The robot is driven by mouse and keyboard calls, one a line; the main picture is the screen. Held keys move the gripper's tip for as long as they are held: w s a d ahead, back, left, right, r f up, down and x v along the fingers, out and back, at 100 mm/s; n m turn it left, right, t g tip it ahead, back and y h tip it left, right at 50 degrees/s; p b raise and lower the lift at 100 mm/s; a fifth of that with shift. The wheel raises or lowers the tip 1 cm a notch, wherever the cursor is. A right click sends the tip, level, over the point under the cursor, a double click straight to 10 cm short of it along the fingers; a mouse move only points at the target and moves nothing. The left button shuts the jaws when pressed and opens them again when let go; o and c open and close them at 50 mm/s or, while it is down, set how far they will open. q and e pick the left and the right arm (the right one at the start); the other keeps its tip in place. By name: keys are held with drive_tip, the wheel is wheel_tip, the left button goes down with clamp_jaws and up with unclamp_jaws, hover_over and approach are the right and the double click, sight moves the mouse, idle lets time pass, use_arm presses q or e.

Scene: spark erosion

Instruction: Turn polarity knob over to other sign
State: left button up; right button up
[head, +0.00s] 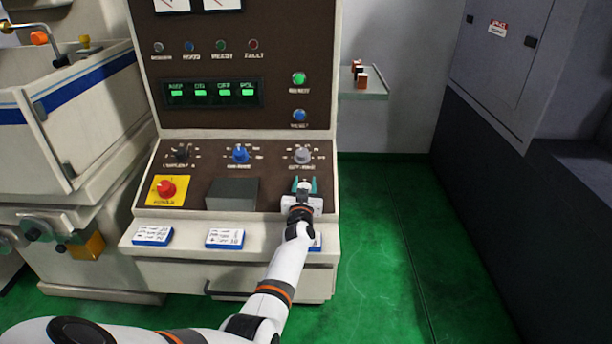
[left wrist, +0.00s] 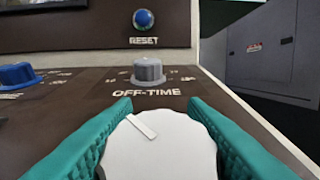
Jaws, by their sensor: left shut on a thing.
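The polarity knob (left wrist: 160,150) is a large pale, ribbed-edge knob in the left wrist view, at the bottom centre. A raised pointer bar on its face slants toward the upper left. My left gripper (left wrist: 160,130) has its teal fingers shut on the knob, one on each side. In the head view my left gripper (head: 304,187) is at the lower right of the sloping control panel (head: 270,185), below the grey off-time knob (head: 302,155). The knob is largely hidden there by the gripper, and its sign marks do not show. My right gripper is not in view.
The grey off-time knob (left wrist: 148,72) stands just beyond my fingers. A blue knob (head: 240,153), a dark knob (head: 182,154), a red stop button (head: 167,188) and a grey box (head: 232,194) share the panel. Label cards (head: 225,238) lie along its front ledge.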

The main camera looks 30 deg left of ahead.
use_arm(q)
drive_tip(key=n+g+y, duration=0.1)
drive_tip(key=n+y, duration=0.1)
drive_tip(key=shift+n+g+y, duration=0.3)
drive_tip(key=shift+g, duration=0.1)
drive_tip(key=shift+s+a+f+n+g+y+b, duration=0.1)
drive_tip(key=shift+n+g+y+b, duration=0.4)
drive_tip(key=shift+n+y, duration=0.1)
drive_tip(key=shift+a+f+n+g+y+b, duration=0.1)
drive_tip(key=shift+n+g+y+b, duration=0.25)
drive_tip(key=shift+n+g+y, duration=0.2)
drive_tip(key=n+g+y+b, duration=0.1)
drive_tip(key=n+g+b, duration=0.1)
drive_tip(key=n+g+y+b, duration=0.1)
drive_tip(key=n+g+b, duration=0.1)
drive_tip(key=n+g+y+b, duration=0.1)
drive_tip(key=n+g+b, duration=0.1)
drive_tip(key=shift+s+a+f+b, duration=0.1)
drive_tip(key=shift+s+a+b, duration=0.1)
drive_tip(key=shift+s+b, duration=0.2)
drive_tip(key=shift+s+a+r+n+g+y+b, duration=0.1)
drive_tip(key=shift+r+n+g+y+b, duration=0.05)
drive_tip(key=shift+n+g+b, duration=0.4)
drive_tip(key=shift+r+n+g+y+b, duration=0.15)
drive_tip(key=shift+n+g+b, duration=0.15)
drive_tip(key=shift+g+b, duration=0.35)
drive_tip(key=o, duration=1)
drive_tip(key=shift+c, duration=0.2)
